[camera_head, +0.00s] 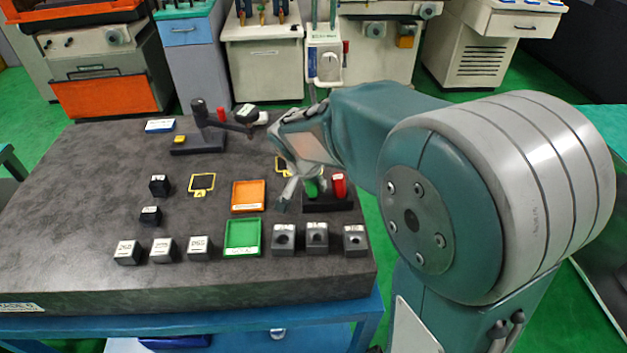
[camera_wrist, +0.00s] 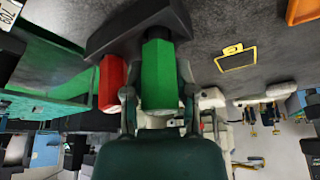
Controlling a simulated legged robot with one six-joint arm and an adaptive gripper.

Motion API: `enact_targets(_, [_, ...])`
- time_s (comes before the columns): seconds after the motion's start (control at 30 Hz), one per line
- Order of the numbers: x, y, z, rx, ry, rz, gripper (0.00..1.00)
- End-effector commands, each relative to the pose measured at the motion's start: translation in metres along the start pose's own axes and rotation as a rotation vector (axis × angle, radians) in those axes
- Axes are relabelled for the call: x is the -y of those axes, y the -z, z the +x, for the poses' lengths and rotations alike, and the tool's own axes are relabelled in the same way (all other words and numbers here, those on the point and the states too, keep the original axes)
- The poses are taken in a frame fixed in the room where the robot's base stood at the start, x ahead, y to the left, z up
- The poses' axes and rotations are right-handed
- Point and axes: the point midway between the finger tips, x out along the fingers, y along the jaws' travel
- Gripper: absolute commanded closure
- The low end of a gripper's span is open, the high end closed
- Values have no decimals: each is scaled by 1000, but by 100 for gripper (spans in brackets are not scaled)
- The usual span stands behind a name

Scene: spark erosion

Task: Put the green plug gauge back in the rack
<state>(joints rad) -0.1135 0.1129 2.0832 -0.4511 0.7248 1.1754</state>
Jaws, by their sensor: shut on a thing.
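The green plug gauge (camera_head: 312,188) is between the fingers of my gripper (camera_wrist: 158,92), which is shut on its green handle (camera_wrist: 160,70). Its dark end meets or overlaps the black rack (camera_wrist: 105,38) in the wrist view; I cannot tell whether it is fully seated in a hole. The rack (camera_head: 340,205) stands at the right edge of the dark stone table. A red plug gauge (camera_head: 339,186) stands upright in the rack beside the green one, and shows in the wrist view (camera_wrist: 111,84). My arm partly hides the gripper in the head view.
An orange tray (camera_head: 248,196) and a green tray (camera_head: 243,238) lie left of the rack. Several grey blocks (camera_head: 284,239) line the table's front. A yellow-framed plate (camera_wrist: 236,58) lies near the rack. A dark stand (camera_head: 198,143) is at the back.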

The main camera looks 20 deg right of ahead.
Motion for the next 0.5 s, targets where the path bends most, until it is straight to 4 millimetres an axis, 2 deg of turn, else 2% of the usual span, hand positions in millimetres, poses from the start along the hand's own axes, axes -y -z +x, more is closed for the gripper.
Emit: enact_targets(0.5, [0, -3, 6, 1, -1, -1, 100])
